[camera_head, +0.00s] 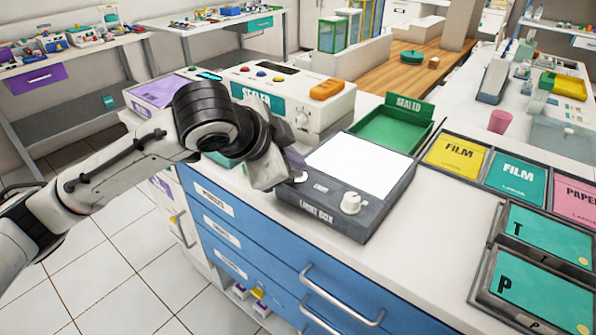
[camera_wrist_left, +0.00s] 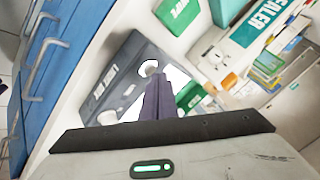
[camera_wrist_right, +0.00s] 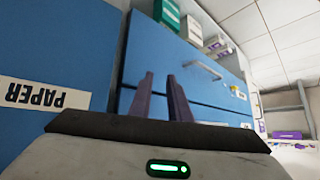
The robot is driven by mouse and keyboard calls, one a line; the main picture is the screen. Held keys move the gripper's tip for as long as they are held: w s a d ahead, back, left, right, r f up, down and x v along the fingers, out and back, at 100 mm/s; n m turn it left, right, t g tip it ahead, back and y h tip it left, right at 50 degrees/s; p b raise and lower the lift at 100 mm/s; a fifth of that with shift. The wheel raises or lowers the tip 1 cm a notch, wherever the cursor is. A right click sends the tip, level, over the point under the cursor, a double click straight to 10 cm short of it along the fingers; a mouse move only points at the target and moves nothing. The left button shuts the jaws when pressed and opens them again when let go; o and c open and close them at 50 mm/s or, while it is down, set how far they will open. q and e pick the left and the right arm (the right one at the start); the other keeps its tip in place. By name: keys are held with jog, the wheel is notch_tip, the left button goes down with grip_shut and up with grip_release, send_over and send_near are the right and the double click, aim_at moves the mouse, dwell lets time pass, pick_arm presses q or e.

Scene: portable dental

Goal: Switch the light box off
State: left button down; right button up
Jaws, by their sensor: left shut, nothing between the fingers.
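The light box (camera_head: 372,218) is a dark grey box on the white counter with a bright white panel (camera_head: 362,160) on top. A white knob (camera_head: 350,203) stands on its front strip, and a small light-coloured control (camera_head: 320,188) lies left of it. My left gripper (camera_head: 294,172) is shut and empty, with its fingertips over the box's front left corner; touching or apart cannot be told. In the left wrist view the shut fingers (camera_wrist_left: 158,98) cover part of the light box (camera_wrist_left: 124,72). My right gripper (camera_wrist_right: 161,82) is open and empty, in front of blue drawers.
A sealer machine (camera_head: 300,98) stands behind my left gripper. A green tray (camera_head: 392,130) is behind the light box. Film and paper boxes (camera_head: 517,172) lie to its right, with bare counter between. Blue drawers with metal handles (camera_head: 340,300) are below.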

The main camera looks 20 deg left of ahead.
pick_arm(q)
jog(key=shift+f, duration=0.35)
pick_arm(e)
jog(key=shift+r, duration=0.25)
pick_arm(q)
jog(key=shift+r+p, duration=0.45)
jog(key=shift+p, duration=0.55)
pick_arm(e)
jog(key=shift+r, duration=0.8)
jog(key=shift+f, duration=0.1)
